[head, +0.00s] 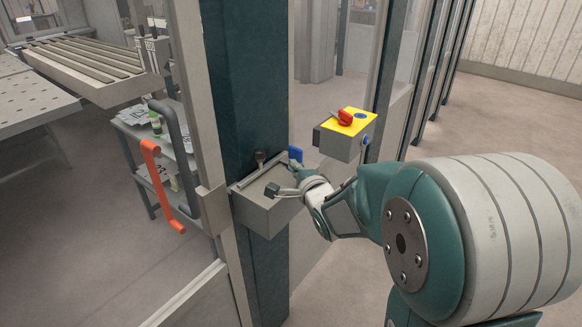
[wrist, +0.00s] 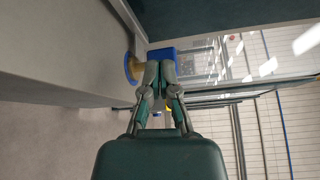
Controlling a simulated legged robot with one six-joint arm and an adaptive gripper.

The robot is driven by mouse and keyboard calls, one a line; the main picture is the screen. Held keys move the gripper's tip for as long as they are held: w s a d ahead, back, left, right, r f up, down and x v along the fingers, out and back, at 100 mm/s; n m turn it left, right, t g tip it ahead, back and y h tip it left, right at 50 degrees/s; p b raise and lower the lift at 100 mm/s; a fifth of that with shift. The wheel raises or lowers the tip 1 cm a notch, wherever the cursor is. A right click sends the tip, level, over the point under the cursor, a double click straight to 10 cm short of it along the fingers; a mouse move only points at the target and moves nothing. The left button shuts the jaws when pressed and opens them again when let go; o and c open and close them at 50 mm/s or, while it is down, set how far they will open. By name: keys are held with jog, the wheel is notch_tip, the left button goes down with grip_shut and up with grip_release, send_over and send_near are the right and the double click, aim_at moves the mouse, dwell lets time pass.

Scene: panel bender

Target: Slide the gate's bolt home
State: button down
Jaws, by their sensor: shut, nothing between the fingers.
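The bolt's grey housing (head: 262,209) is fixed at the dark teal post, with a grey bar along its top. A blue piece (head: 295,154) stands at the bar's right end; I take it for the bolt's handle. My gripper (head: 293,172) is at that end, close to the blue piece. In the wrist view my gripper (wrist: 160,68) is shut and empty, its fingertips at the blue piece (wrist: 162,54). Whether they touch it, I cannot tell. A brass-coloured round part (wrist: 132,68) sits left of the fingers. The gate's frame (head: 205,130) stands left of the post.
An orange handle (head: 160,185) and a dark grey pull handle (head: 176,135) are on the gate side. A yellow-topped switch box (head: 348,135) with a red knob stands right of my gripper. A shelf cart (head: 150,130) and roller table (head: 85,65) are beyond the gate.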

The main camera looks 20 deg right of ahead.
jog(key=w, duration=0.7)
jog(key=shift+w+a+f, duration=0.15)
jog(key=shift+a+f, duration=0.1)
jog(key=shift+f, duration=0.05)
jog(key=a, duration=0.1)
jog(key=s+a, duration=0.1)
jog(key=a, duration=0.1)
jog(key=shift+s+r, duration=0.25)
jog(key=shift+r, duration=0.15)
jog(key=shift+s+a, duration=0.15)
jog(key=shift+a, duration=0.25)
jog(key=shift+d, duration=0.15)
